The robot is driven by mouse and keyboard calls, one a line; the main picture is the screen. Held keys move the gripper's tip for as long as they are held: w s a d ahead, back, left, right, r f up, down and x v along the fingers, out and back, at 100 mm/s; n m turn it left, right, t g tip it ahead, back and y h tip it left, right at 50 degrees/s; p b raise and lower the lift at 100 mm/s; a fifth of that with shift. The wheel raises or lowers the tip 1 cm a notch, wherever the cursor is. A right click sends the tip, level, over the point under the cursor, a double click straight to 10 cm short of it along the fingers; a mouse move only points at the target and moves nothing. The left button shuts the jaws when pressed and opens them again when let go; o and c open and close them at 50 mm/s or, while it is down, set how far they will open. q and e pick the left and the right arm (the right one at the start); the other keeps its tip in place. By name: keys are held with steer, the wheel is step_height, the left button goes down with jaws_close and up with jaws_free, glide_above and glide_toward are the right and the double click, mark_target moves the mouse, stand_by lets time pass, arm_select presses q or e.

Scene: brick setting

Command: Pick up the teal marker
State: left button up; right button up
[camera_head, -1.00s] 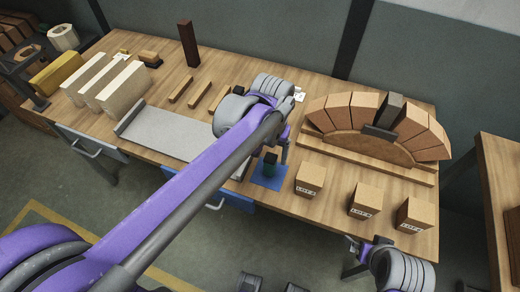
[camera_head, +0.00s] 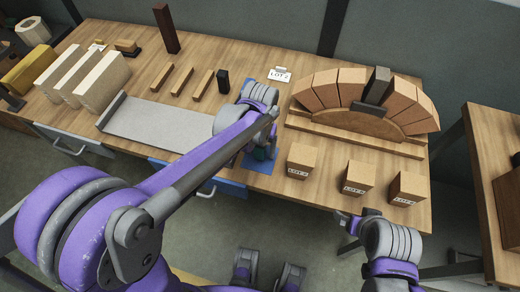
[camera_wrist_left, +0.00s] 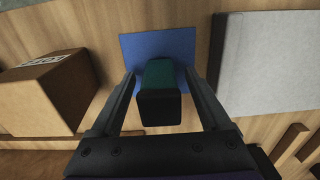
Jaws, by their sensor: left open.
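The teal marker (camera_wrist_left: 160,92) is a short, dark teal block with a black end. It stands on a blue mat (camera_wrist_left: 130,48), which also shows at the table's front edge in the head view (camera_head: 258,165). My left gripper (camera_wrist_left: 160,73) is open, with one finger on each side of the marker. Whether the fingers touch it cannot be told. In the head view my left arm and gripper hide most of the marker. My right gripper (camera_head: 347,222) is off the front of the table, too small to read.
A grey tray (camera_head: 150,125) lies left of the mat. Several labelled brown blocks, one at the near right (camera_head: 301,160), stand along the front. A brick arch (camera_head: 365,105) is behind them. Wooden strips and a black block (camera_head: 222,81) lie behind the tray.

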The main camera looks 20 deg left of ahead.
arm_select(q)
steer(key=shift+f, duration=0.5)
steer(key=shift+c, duration=0.2)
jaws_close()
steer(key=shift+r, duration=0.15)
step_height(320, 180, up, 10)
steer(key=shift+f+p, duration=0.1)
steer(key=shift+p, duration=0.35)
